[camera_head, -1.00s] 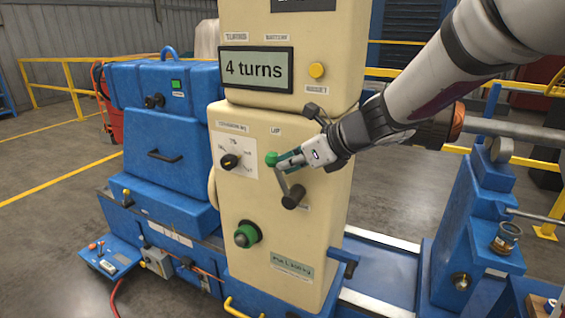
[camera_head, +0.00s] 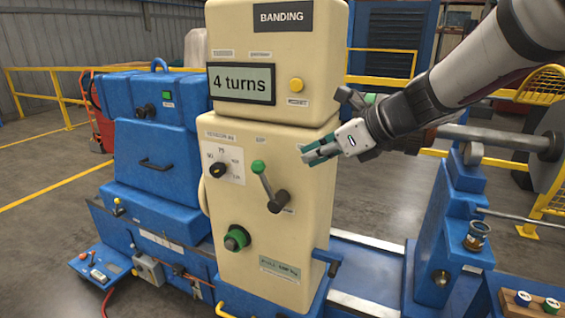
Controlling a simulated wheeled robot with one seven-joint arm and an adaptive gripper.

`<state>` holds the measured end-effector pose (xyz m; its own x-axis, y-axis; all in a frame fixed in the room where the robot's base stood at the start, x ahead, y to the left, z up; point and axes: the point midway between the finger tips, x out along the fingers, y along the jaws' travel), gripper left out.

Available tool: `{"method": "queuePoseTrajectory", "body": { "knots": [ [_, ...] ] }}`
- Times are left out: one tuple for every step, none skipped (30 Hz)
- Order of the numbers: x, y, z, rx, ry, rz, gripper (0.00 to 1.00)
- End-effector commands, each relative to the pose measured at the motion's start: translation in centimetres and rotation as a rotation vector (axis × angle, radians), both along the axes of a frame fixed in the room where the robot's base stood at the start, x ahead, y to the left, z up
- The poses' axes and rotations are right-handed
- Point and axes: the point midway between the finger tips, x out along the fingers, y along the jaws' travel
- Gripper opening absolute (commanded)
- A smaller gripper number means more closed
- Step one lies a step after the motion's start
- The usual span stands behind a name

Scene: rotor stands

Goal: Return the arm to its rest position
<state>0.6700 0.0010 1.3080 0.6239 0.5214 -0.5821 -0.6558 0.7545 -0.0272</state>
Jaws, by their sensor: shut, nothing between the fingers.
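My gripper (camera_head: 304,153) is in front of the right part of the cream machine cabinet (camera_head: 265,170). Its fingers look closed with nothing between them. It is apart from the green-knobbed lever (camera_head: 265,181), which lies to its left and lower. The lever points up and left from its dark hub. My arm (camera_head: 440,95) comes in from the upper right. The display (camera_head: 241,84) on the cabinet reads "4 turns".
A yellow button (camera_head: 296,85), a dial (camera_head: 217,170) and a green knob (camera_head: 236,238) are on the cabinet front. A blue stand (camera_head: 448,220) with a horizontal shaft (camera_head: 500,138) is at right. A wooden rack (camera_head: 533,305) is at lower right. Open floor lies at left.

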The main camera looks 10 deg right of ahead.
Motion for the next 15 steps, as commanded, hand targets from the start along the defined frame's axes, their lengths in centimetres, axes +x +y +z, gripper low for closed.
{"method": "queuePoseTrajectory", "body": {
  "knots": [
    [-0.2, -0.2, 0.3, 0.000, -0.002, 0.000, 0.00],
    [-0.4, -0.3, 0.4, -0.002, -0.001, 0.000, 0.00],
    [-0.6, -0.3, 0.5, -0.010, -0.004, 0.008, 0.00],
    [-0.9, -0.1, 0.6, -0.024, -0.008, 0.022, 0.00],
    [-1.3, 0.1, 0.6, -0.048, -0.017, 0.043, 0.00],
    [-2.1, 0.6, 0.6, -0.094, -0.032, 0.087, 0.00],
    [-2.9, 1.1, 0.6, -0.142, -0.050, 0.132, 0.00],
    [-3.8, 1.7, 0.5, -0.201, -0.071, 0.188, 0.00],
    [-5.3, 2.4, 0.3, -0.293, -0.105, 0.277, 0.00],
    [-6.6, 2.9, 0.1, -0.373, -0.135, 0.356, 0.00],
    [-8.0, 3.4, -0.1, -0.457, -0.168, 0.442, 0.00],
    [-9.9, 3.9, -0.4, -0.577, -0.214, 0.564, 0.00],
    [-11.3, 4.1, -0.7, -0.667, -0.250, 0.659, 0.00],
    [-12.7, 4.3, -1.0, -0.755, -0.285, 0.753, 0.00],
    [-14.5, 4.3, -1.4, -0.872, -0.330, 0.881, 0.00]
  ]
}}
